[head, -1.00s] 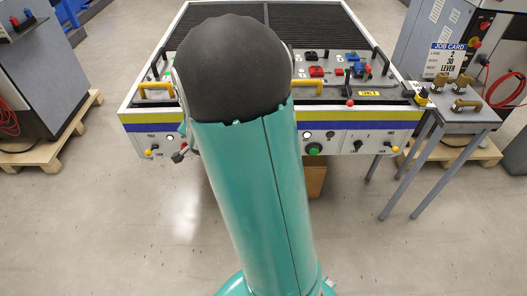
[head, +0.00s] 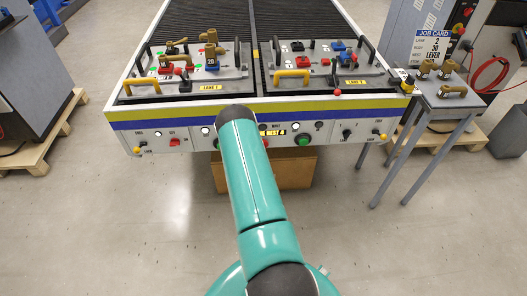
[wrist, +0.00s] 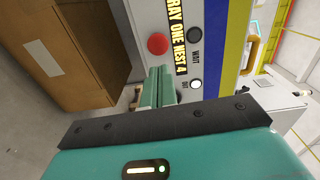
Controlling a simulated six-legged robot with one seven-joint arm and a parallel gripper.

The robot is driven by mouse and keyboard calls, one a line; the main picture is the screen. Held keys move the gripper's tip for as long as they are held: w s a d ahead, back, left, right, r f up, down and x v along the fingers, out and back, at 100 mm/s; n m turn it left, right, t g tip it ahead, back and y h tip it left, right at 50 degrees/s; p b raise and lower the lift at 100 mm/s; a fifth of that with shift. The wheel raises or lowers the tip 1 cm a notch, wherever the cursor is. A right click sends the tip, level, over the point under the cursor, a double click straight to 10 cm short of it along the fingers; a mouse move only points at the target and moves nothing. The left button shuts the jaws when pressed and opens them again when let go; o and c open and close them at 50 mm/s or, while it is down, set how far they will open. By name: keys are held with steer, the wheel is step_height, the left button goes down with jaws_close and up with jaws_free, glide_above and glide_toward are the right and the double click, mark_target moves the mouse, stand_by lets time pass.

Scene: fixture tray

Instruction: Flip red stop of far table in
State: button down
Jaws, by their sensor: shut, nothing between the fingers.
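Two fixture plates lie on the conveyor table, the left one (head: 192,84) and the right one (head: 322,78). Red parts show on both, a red block (head: 303,63) on the right plate and a red piece (head: 165,69) on the left. A red ball knob (head: 337,92) sits at the right plate's front edge. I cannot tell which red part is the stop, or its position. In the wrist view my gripper (wrist: 159,73) is shut and empty, close to the front panel, beside a red button (wrist: 157,44). In the head view my arm hides the gripper.
The front panel (head: 185,140) carries lamps, buttons and yellow-tipped levers. A cardboard box (head: 290,174) stands under the table. A small side table (head: 432,100) with brass-coloured parts and a job card (head: 432,46) is at right. A cabinet on a pallet (head: 40,155) is at left.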

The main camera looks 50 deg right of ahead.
steer(key=shift+s+a+f, duration=0.15)
steer(key=shift+s+f, duration=0.25)
steer(key=shift+s, duration=0.4)
steer(key=shift+w, duration=0.1)
steer(key=x, duration=1.4)
steer(key=shift+r, duration=0.2)
